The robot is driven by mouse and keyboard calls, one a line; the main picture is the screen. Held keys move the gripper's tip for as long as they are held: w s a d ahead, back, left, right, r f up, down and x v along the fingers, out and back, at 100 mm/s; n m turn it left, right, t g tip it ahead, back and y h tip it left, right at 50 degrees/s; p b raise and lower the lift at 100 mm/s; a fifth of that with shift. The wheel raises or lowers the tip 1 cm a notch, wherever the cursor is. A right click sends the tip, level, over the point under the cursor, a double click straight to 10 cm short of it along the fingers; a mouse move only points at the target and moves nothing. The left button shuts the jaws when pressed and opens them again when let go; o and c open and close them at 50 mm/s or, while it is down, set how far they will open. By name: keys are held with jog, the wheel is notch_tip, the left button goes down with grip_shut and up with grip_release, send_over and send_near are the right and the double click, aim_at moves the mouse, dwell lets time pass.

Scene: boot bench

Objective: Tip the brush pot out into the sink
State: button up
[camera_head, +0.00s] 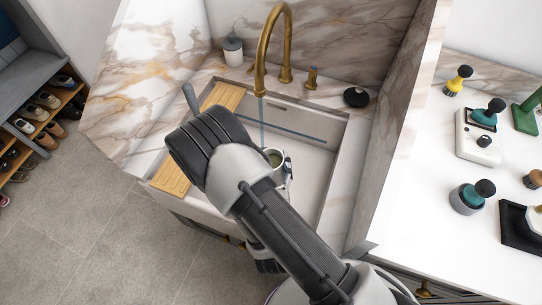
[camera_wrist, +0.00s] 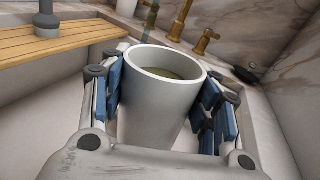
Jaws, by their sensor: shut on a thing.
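The brush pot (camera_wrist: 158,108) is a white, tapered cup with murky greenish liquid (camera_wrist: 172,73) inside. My gripper (camera_wrist: 164,92) is shut on its sides with blue pads. In the head view the pot (camera_head: 281,166) is partly hidden by my arm. It appears roughly upright, with its mouth up and liquid still in it, over the sink (camera_head: 318,160). I cannot tell its exact height above the basin floor. The brass tap (camera_head: 261,62) arches over the basin behind the pot.
A wooden slatted board (camera_head: 171,176) lies across the sink's left side, with a grey upright object (camera_wrist: 46,18) on it. A lidded jar (camera_head: 233,52) and a black round item (camera_head: 356,97) stand behind. The right counter (camera_head: 430,215) holds several brushes.

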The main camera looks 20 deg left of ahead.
jog(key=n+p, duration=0.2)
jog(key=n+g+h+p, duration=0.1)
jog(key=shift+d+f, duration=0.15)
jog(key=shift+d, duration=0.1)
jog(key=n+h+p, duration=0.1)
jog(key=n, duration=0.1)
jog(key=f+n+g+h+p, duration=0.1)
jog(key=n+p, duration=0.1)
jog(key=shift+a, duration=0.1)
jog(key=n+h, duration=0.1)
jog(key=f+n+h+p, duration=0.1)
jog(key=n, duration=0.1)
jog(key=shift+a+g+p, duration=0.3)
jog(key=shift+g, duration=0.1)
jog(key=n+h, duration=0.1)
jog(key=a+n+h, duration=0.1)
jog(key=n, duration=0.1)
jog(key=shift+w+f+p, duration=0.1)
jog(key=shift+f+p, duration=0.1)
jog(key=shift+p, duration=0.15)
jog(key=shift+r+p, duration=0.35)
jog(key=shift+p, duration=2)
jog(key=shift+f+p, duration=0.2)
jog(key=shift+p, duration=0.95)
jog(key=shift+d, duration=0.1)
